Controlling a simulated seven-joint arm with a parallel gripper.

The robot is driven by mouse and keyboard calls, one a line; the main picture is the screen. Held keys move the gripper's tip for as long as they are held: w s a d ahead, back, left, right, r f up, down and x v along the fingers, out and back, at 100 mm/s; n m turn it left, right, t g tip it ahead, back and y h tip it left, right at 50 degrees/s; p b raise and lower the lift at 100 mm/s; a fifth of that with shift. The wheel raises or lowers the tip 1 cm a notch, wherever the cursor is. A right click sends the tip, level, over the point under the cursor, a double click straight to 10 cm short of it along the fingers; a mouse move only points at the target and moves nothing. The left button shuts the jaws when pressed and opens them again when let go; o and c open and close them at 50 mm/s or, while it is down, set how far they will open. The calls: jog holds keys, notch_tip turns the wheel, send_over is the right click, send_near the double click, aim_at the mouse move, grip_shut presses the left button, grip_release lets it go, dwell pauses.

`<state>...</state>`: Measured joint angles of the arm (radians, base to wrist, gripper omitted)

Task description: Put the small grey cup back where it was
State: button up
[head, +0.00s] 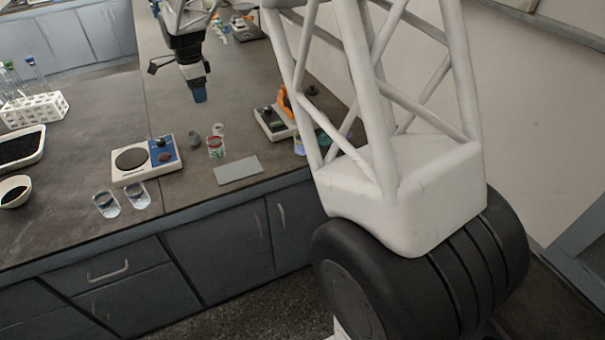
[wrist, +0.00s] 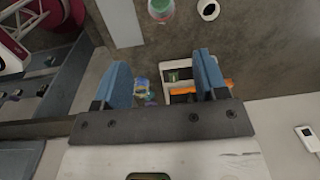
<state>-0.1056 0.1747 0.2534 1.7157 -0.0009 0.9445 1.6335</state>
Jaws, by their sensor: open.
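A small grey cup (head: 195,139) stands on the dark bench just right of the white and blue hotplate-like device. I cannot make it out in the wrist view. My gripper (head: 200,93) is above the bench, beyond the cup in the head view, with its blue fingers pointing down. In the wrist view my gripper (wrist: 163,82) has its two blue fingers spread wide, with nothing held between them. The gap to the bench is hard to judge.
Beside the grey cup are a red and green jar (head: 215,148) and a small white cup (head: 218,129). A flat grey plate (head: 238,170) lies near the front edge. The white and blue device (head: 147,158) and two clear glasses (head: 106,204) stand left. A device (head: 275,122) with an orange part stands right.

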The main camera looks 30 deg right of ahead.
jog(key=s+d+r+n, duration=0.2)
jog(key=s+r+n, duration=0.1)
jog(key=s, duration=0.5)
jog(key=s+d+r+n+t, duration=0.1)
jog(key=s+d+r+n, duration=0.2)
jog(key=s, duration=0.6)
jog(key=s+d+r+n, duration=0.1)
jog(key=s+r+n, duration=0.25)
jog(key=s, duration=0.45)
jog(key=s+d+f+n, duration=0.1)
jog(key=s+n, duration=0.1)
jog(key=s, duration=0.6)
jog(key=s+d+n, duration=0.1)
jog(key=s+n, duration=0.2)
jog(key=s, duration=0.6)
jog(key=s+d+f+n+t, duration=0.1)
jog(key=s+n, duration=0.2)
jog(key=s, duration=0.5)
jog(key=shift+s+f, duration=0.2)
jog(key=shift+f, duration=0.1)
